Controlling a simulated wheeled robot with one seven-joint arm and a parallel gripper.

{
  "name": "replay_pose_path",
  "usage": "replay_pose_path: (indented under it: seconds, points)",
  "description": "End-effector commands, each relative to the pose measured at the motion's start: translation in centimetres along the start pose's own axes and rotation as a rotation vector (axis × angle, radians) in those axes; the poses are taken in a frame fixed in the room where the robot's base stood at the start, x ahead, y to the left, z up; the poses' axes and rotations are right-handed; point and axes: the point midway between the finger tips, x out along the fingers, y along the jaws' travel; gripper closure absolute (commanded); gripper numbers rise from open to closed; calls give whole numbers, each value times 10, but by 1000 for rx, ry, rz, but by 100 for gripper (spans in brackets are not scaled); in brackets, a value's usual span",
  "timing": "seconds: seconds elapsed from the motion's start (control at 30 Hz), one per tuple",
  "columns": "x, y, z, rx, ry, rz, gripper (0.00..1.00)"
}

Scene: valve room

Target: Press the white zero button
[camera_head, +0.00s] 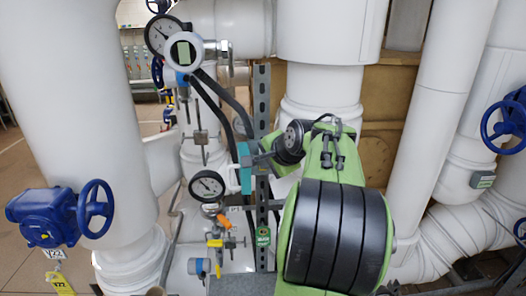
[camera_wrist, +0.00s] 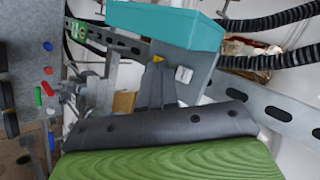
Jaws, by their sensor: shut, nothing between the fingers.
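The white zero button (camera_wrist: 184,75) shows in the wrist view as a small white block on the grey front of a box with a teal top (camera_wrist: 165,28). In the head view the teal part (camera_head: 245,168) is left of my gripper, and I cannot make out the button there. My gripper (camera_wrist: 156,66) is shut and empty. In the wrist view its fingertips lie over the grey front, just left of the button. I cannot tell whether they touch the box. In the head view my gripper (camera_head: 254,160) is close beside the teal part.
A slotted metal rail (camera_head: 262,100) stands behind the box. Black hoses (camera_wrist: 265,60) run at its right in the wrist view. Pressure gauges (camera_head: 207,187), blue valve wheels (camera_head: 95,209) and thick white pipes (camera_head: 70,90) surround the spot, leaving little room.

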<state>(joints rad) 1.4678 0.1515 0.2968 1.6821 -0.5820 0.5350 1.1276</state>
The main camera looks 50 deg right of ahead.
Motion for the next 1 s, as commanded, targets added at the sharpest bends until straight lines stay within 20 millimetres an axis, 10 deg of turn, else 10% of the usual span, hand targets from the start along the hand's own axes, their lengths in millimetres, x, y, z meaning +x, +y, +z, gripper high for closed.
replay_pose_path:
  seconds: [1.0]
  points:
    - [12, -10, -9, -1, 0, 0, 100]
